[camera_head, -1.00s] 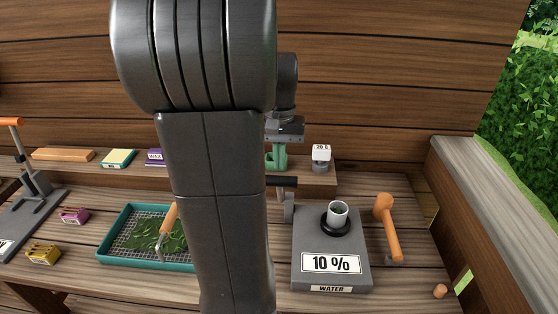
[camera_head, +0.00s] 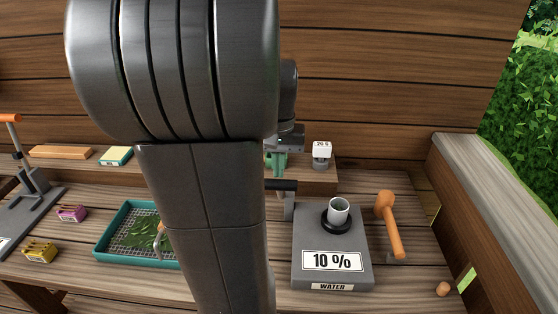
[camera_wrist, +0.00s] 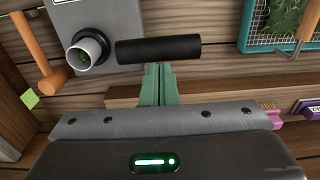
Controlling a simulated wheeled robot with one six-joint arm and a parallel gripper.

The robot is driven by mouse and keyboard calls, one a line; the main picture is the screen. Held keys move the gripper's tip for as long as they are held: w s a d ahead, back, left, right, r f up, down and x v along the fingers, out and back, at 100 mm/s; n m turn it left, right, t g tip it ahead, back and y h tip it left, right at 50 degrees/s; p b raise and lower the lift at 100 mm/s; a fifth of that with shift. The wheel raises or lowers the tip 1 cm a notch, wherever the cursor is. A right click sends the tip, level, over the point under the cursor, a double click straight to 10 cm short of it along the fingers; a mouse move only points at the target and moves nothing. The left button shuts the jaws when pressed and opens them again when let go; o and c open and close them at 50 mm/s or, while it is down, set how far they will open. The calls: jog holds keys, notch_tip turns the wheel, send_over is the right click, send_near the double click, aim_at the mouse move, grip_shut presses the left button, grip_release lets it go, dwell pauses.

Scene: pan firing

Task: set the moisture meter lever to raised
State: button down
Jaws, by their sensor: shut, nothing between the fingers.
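The moisture meter is a grey box (camera_head: 309,279) with a "10 %" display and a "WATER" label. A grey cup (camera_head: 339,208) in a black ring stands on its top. The meter's lever (camera_head: 280,185) is at its back left, a black bar handle on a short grey post, with the handle above the box top. The handle also shows in the wrist view (camera_wrist: 158,49). My gripper (camera_head: 275,163) has green fingers, shut and empty. In the wrist view the fingertips (camera_wrist: 157,68) are right by the handle; I cannot tell whether they touch.
An orange mallet-shaped piece (camera_head: 391,229) stands right of the meter. A teal tray (camera_head: 108,247) with green leaves is at the left, partly hidden by my arm. A "20 g" weight (camera_head: 321,157) sits on the back shelf. A wooden wall closes the back.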

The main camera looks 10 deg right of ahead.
jog(key=shift+w, duration=0.1)
notch_tip(320, 180, up, 14)
dwell(0.6)
jog(key=shift+f, duration=0.2)
notch_tip(320, 180, down, 13)
jog(key=shift+f, duration=0.2)
jog(key=shift+w+d+r+p, duration=0.1)
jog(key=shift+w+p, duration=0.2)
dwell(0.4)
